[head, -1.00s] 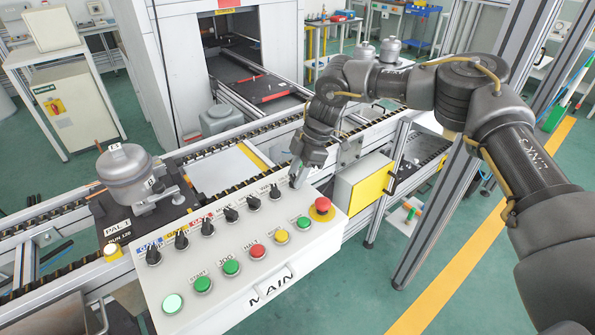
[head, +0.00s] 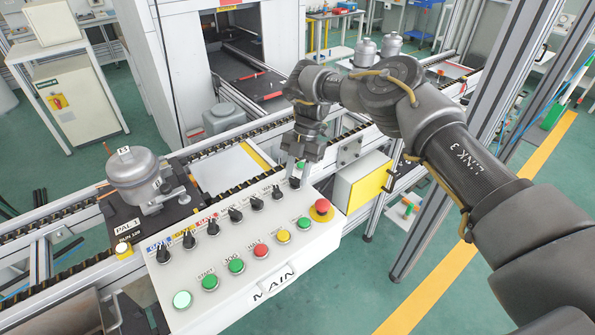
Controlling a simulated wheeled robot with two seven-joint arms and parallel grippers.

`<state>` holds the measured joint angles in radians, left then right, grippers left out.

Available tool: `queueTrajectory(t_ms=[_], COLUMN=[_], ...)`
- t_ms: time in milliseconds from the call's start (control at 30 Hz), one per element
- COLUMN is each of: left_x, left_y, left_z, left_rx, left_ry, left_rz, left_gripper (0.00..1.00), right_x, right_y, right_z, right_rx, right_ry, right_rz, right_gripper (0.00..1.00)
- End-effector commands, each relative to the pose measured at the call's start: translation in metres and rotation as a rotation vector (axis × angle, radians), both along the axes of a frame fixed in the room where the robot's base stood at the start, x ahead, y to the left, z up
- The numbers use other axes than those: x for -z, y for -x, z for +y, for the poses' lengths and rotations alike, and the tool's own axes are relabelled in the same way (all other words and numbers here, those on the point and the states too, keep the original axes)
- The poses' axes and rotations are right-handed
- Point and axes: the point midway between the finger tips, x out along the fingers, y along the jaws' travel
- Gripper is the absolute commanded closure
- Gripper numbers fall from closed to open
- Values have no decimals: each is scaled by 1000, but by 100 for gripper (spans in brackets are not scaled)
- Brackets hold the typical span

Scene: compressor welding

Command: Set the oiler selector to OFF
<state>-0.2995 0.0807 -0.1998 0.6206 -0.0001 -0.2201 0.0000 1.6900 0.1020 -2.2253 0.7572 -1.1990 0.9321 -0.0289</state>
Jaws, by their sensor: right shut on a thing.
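The white control panel (head: 270,268) marked MAIN has a slanted row of black selector knobs along its upper edge. My right gripper (head: 294,174) points down at the right end of that row, shut on the rightmost selector knob (head: 295,184). The fingers partly hide this knob, and its pointer direction cannot be told. My left gripper is not in view.
Below the knobs are several green, red and yellow push buttons, with a red emergency stop (head: 321,207) close to the right of my gripper. A grey compressor (head: 138,178) sits on a pallet at the left. The conveyor (head: 235,160) runs behind the panel.

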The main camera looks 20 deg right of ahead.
Motion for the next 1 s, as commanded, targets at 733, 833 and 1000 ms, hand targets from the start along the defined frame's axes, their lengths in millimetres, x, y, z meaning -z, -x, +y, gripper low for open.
queueTrajectory(t_ms=[733,833,1000], left_x=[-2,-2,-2], left_y=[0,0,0], left_z=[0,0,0], left_rx=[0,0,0], left_ry=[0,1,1], left_rz=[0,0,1], left_gripper=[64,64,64], right_x=[-1,-1,0], right_y=[-1,-1,-1], right_z=[0,0,0], right_rx=[-45,-45,-44], right_ry=[-2,-1,-1], right_rz=[-3,-2,-2], right_gripper=[52,45,45])
